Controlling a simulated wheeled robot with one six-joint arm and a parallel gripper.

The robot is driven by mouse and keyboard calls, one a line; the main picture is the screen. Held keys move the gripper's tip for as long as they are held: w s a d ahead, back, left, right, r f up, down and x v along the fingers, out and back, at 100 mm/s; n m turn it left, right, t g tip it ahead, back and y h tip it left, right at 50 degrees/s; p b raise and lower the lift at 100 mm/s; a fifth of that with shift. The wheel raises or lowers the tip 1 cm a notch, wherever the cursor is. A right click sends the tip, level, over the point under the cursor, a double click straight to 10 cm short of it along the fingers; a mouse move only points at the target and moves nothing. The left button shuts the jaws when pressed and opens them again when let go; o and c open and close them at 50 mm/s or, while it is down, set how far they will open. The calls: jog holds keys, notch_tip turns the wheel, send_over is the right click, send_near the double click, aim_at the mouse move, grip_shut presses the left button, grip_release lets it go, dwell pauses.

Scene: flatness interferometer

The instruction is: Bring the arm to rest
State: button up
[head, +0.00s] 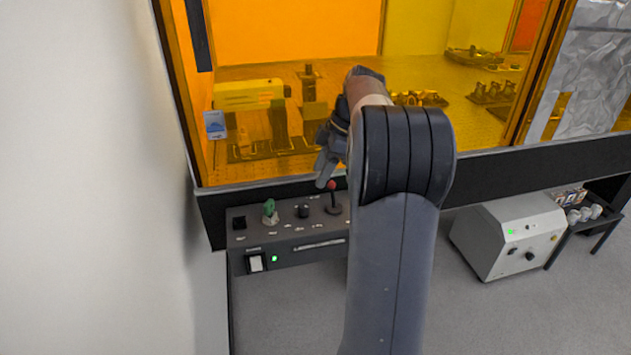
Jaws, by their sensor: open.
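My arm rises from the bottom of the head view and bends over at a dark rounded joint. My gripper (324,180) is at its far end, left of that joint, with its fingers pointing down. It is open, and I see nothing held in it. It hangs above a dark control box, close to a lever with a red knob (331,185). I cannot tell whether the fingers touch the knob. My arm hides the right part of the control box and part of the gripper.
The control box (300,258) has a green knob (269,207), black knobs, a white switch and a lit green lamp. Behind it stands an amber-windowed enclosure (300,30) with optics inside. A white wall (90,180) is at left. A grey unit (508,235) stands at right.

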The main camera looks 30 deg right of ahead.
aim_at(304, 205)
jog(key=shift+s+d+r, duration=0.1)
jog(key=shift+r, duration=0.15)
jog(key=x, duration=1.1)
jog(key=shift+b, duration=0.3)
jog(key=shift+r, duration=0.1)
